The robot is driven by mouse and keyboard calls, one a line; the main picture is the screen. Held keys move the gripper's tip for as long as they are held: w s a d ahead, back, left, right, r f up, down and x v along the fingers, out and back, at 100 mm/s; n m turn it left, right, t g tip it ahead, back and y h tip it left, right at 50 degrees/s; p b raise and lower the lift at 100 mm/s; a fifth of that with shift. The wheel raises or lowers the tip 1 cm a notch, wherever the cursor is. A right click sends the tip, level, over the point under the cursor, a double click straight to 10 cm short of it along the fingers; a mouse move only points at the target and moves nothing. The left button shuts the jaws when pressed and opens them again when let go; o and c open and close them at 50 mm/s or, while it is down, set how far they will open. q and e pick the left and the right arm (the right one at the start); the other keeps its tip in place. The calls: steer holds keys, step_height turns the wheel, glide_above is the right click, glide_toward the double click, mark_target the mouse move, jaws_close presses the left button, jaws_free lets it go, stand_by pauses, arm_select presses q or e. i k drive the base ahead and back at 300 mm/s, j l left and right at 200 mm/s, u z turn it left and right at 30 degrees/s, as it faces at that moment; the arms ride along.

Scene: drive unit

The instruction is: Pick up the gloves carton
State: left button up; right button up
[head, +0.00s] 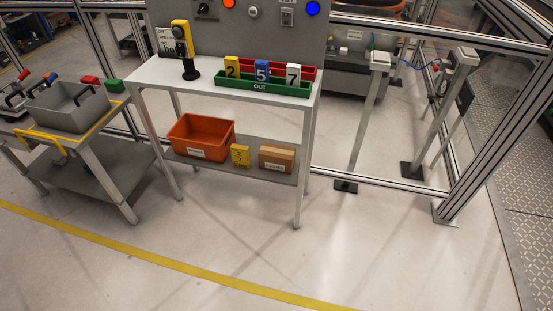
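A small brown carton (277,158) with a white label sits on the lower shelf of the grey table, at its right end. Its label is too small to read for sure; it is the only carton-like box I see. A yellow block (240,155) with dark marks stands just left of it. An orange bin (201,137) with a white label is further left on the same shelf. Neither of my grippers is in view.
The tabletop (146,74) above holds a green OUT tray (262,87) with numbered blocks, a red tray and a yellow-black device (182,40). A grey cart (84,161) stands left. A metal frame post (500,125) is at right. The floor in front is clear.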

mark_target(279, 158)
steer(key=i+z, duration=0.15)
steer(key=i, duration=0.35)
steer(key=i+j+z, duration=0.1)
steer(key=i, duration=0.4)
steer(key=i+j+z, duration=0.15)
steer(key=i, duration=0.35)
steer(key=j, duration=0.1)
